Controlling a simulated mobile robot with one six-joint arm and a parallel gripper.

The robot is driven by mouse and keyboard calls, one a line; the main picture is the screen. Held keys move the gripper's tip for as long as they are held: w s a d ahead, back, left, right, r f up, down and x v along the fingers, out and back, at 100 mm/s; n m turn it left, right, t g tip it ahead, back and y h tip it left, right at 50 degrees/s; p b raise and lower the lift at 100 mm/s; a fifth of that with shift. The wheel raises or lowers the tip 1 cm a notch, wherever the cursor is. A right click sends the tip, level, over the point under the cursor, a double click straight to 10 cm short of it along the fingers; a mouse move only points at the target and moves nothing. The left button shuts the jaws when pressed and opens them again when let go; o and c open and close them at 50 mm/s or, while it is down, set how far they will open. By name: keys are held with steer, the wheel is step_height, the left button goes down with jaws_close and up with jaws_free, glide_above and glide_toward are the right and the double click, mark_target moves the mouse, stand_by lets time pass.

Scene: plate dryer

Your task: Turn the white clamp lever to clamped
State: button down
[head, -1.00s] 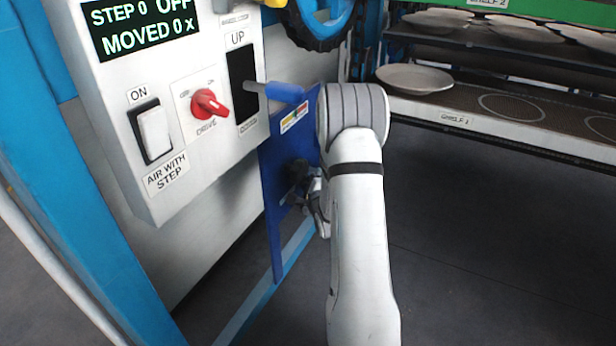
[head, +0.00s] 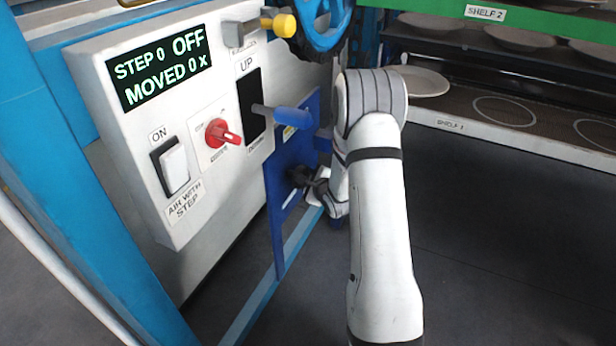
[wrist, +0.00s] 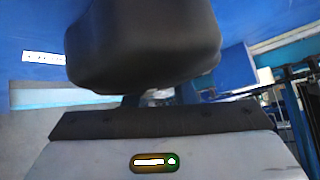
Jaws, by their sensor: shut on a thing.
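My gripper (head: 308,178) is low against the blue plate (head: 283,220) beside the control box in the head view. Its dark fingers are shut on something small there. A small pale bit shows at the fingers, apparently the white clamp lever (head: 315,199), mostly hidden by the fingers and wrist. In the wrist view a large dark rounded block fills the upper middle, with a blue surface close behind it. The lever's angle and the clamp markings cannot be read.
A blue handle (head: 284,116) sticks out above my gripper, near the red drive knob (head: 221,133) and white rocker switch (head: 174,168). A yellow-ended lever (head: 280,24) and blue handwheel (head: 325,30) are higher up. Shelves with plates (head: 424,82) stand right; dark floor is open below.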

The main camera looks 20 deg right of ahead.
steer(key=shift+s+d+f, duration=0.1)
steer(key=shift+d+f, duration=0.1)
steer(key=shift+d, duration=0.1)
steer(key=c, duration=1.4)
jaws_free()
steer(key=shift+o, duration=1.1)
steer(key=shift+a, duration=0.15)
steer(key=shift+r, duration=0.1)
steer(key=p+v, duration=0.1)
steer(key=v, duration=0.6)
steer(key=shift+s+p, duration=0.25)
steer(key=shift+p, duration=0.15)
steer(key=shift+r, duration=0.1)
